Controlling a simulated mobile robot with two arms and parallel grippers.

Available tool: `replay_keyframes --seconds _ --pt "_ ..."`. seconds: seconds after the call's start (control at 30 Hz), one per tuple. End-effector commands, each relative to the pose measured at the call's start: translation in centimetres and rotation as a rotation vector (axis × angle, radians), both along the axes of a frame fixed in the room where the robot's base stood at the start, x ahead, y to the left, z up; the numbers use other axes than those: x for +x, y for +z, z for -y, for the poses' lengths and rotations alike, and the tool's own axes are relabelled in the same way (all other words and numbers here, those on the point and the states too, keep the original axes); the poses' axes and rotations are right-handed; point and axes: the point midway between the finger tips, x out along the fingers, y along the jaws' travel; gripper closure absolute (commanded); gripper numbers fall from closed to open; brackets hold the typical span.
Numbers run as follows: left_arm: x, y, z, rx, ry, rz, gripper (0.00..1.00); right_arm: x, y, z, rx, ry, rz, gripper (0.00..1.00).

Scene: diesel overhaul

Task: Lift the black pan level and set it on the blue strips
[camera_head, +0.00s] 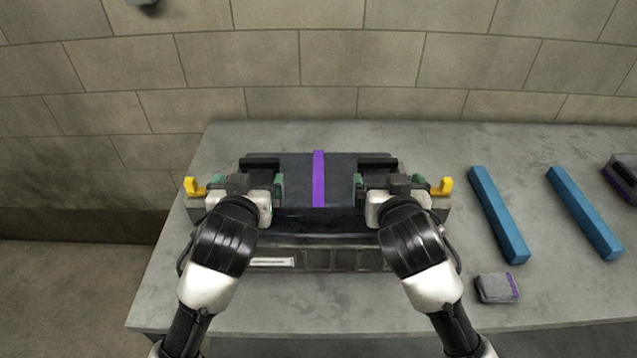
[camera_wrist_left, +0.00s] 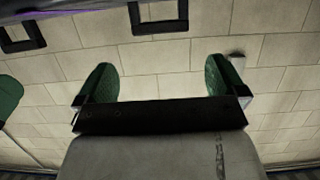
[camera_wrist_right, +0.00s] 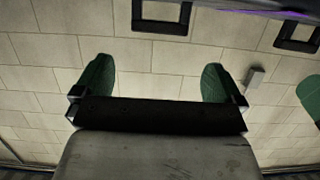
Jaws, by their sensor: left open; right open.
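The black pan (camera_head: 335,180), with a purple stripe across its middle, sits level on a grey metal block (camera_head: 330,258) on the table. A black bracket-like handle (camera_wrist_left: 158,18) shows in the left wrist view and another (camera_wrist_right: 160,17) in the right wrist view. My left gripper (camera_head: 262,183) is open at the pan's left side, and my right gripper (camera_head: 377,183) is open at its right side. In both wrist views the handle lies beyond the green fingertips, with nothing between them. Two blue strips, the nearer (camera_head: 499,215) and the farther (camera_head: 583,212), lie apart on the table at right.
Yellow tabs stick up at the block's left (camera_head: 193,187) and right (camera_head: 443,186) ends. A small grey block with a purple edge (camera_head: 495,289) lies in front of the nearer strip. A dark purple-banded object (camera_head: 622,178) is at the right edge. A block wall stands behind the table.

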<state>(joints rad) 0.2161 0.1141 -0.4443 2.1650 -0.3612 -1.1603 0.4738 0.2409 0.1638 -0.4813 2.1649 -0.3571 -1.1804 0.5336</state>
Motion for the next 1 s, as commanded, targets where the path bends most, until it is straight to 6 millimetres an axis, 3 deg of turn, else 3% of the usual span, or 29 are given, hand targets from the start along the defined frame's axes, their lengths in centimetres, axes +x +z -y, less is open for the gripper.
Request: replay_keyframes --seconds 0.27,0.7,1.0 --pt "0.5 -0.2 0.0 0.001 0.0 -0.002 0.0 0.5 -0.2 0.0 -0.002 0.0 -0.002 0.0" --pt "7.4 -2.3 -0.1 0.003 0.001 -0.003 0.0 7.4 -2.3 0.1 -0.004 -0.002 -0.004 0.0" --pt "10.1 -3.2 0.0 0.002 -0.001 -0.003 0.0 10.1 -3.2 0.1 -0.001 -0.001 -0.004 0.0"
